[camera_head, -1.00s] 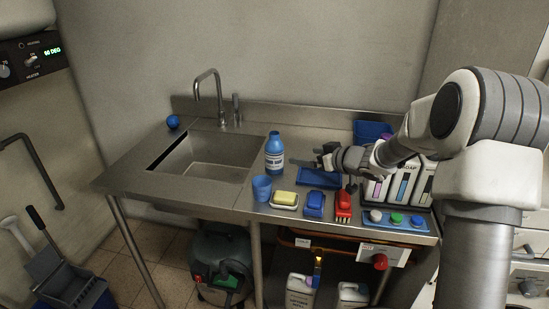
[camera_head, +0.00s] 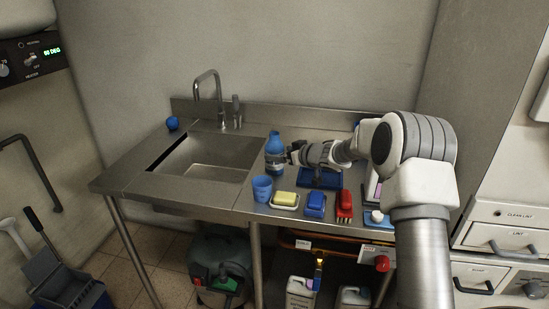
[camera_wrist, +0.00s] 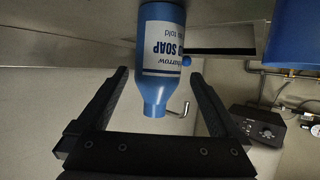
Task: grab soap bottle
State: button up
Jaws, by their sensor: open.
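The blue soap bottle (camera_head: 274,143) with a white label stands upright on the steel counter, just right of the sink. My gripper (camera_head: 291,156) is open and level with the bottle, close to its right side. I cannot tell whether the bottle is fully within the fingers' reach.
A blue cup (camera_head: 262,188), a yellow sponge on a dish (camera_head: 285,199), a blue brush (camera_head: 316,204) and a red brush (camera_head: 344,205) line the counter's front. A blue tray (camera_head: 320,181) lies below my gripper. The sink (camera_head: 203,158) and faucet (camera_head: 213,95) are left.

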aim_at(280, 151)
jog(key=shift+x, duration=2.25)
jog(key=shift+w+d+r, duration=0.1)
jog(key=shift+d+r, duration=0.05)
jog(key=c, duration=1.4)
